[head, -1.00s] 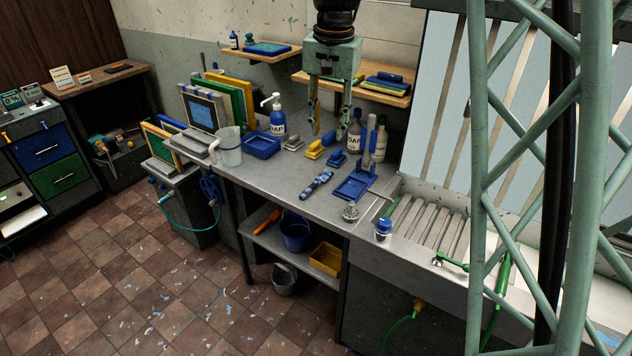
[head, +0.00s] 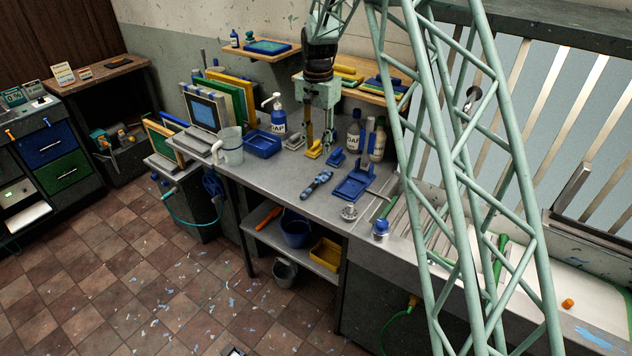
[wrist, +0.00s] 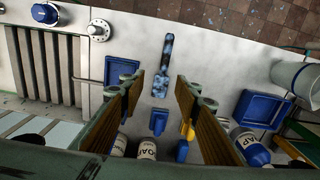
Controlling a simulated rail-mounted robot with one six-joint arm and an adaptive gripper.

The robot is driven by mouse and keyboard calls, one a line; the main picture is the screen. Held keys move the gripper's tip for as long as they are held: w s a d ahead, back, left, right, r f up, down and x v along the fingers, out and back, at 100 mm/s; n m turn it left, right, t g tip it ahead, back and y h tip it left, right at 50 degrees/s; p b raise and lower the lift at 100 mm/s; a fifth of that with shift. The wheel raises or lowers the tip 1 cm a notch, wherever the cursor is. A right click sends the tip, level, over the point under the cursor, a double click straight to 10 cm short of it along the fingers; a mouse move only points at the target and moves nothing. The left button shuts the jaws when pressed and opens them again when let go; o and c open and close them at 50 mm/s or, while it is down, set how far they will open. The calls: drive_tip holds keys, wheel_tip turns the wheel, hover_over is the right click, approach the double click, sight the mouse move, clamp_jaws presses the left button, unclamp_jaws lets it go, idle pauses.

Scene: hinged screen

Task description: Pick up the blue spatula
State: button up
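The blue spatula (head: 317,184), a long piece mottled in blue and dark tones, lies flat on the grey counter near its front edge. In the wrist view it lies lengthwise (wrist: 163,65), ahead of and roughly between my fingertips. My gripper (head: 317,150) hangs fingers-down over the back of the counter, behind the spatula and apart from it. In the wrist view its two fingers (wrist: 160,83) are spread with nothing between the tips.
A blue tray (head: 350,191) lies just right of the spatula. A small blue block (head: 337,157), a yellow-handled piece (head: 313,150) and soap bottles (head: 353,137) stand near my fingers. A blue tub (head: 262,144) and a jug (head: 229,147) are left. Counter around the spatula's left is bare.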

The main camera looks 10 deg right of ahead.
drive_tip(key=w+f, duration=0.1)
drive_tip(key=w+f+p, duration=0.1)
drive_tip(key=f, duration=0.1)
drive_tip(key=shift+w+f, duration=0.1)
drive_tip(key=shift+f, duration=0.2)
drive_tip(key=shift+f, duration=0.15)
hover_over(316, 181)
drive_tip(key=shift+d+f, duration=0.1)
drive_tip(key=shift+f, duration=4.05)
drive_tip(key=shift+f, duration=0.15)
drive_tip(key=shift+f+p, duration=0.55)
drive_tip(key=shift+f, duration=1.9)
drive_tip(key=shift+c, duration=0.4)
drive_tip(key=c, duration=0.9)
drive_tip(key=shift+r, duration=0.15)
